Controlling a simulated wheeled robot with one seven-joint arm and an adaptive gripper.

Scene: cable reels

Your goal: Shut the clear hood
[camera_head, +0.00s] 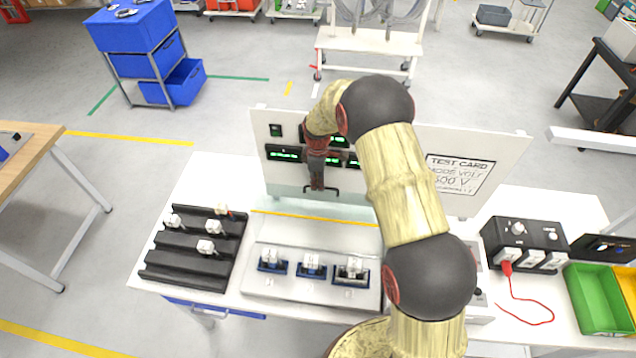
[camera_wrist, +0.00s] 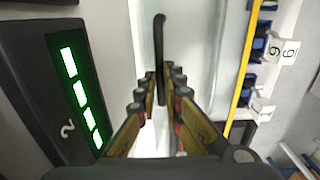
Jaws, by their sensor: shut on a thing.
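The clear hood (camera_head: 345,209) is a faint see-through sheet in front of the upright display panel, behind the row of sockets. How far it is tilted is hard to tell. Its dark bar handle (camera_wrist: 159,45) runs between my fingers in the wrist view. My gripper (camera_head: 317,186) reaches down in front of the panel and is shut on the handle; in the wrist view its fingers (camera_wrist: 157,88) lie on both sides of the bar. My arm hides the right part of the hood.
A fixture with several blue-based sockets (camera_head: 311,265) stands in front, beyond a yellow line (camera_head: 300,216). A black stepped rack (camera_head: 190,262) is at left. The display panel (camera_head: 285,175) stands close behind. A black box (camera_head: 523,238) with a red lead and a green bin (camera_head: 597,300) are right.

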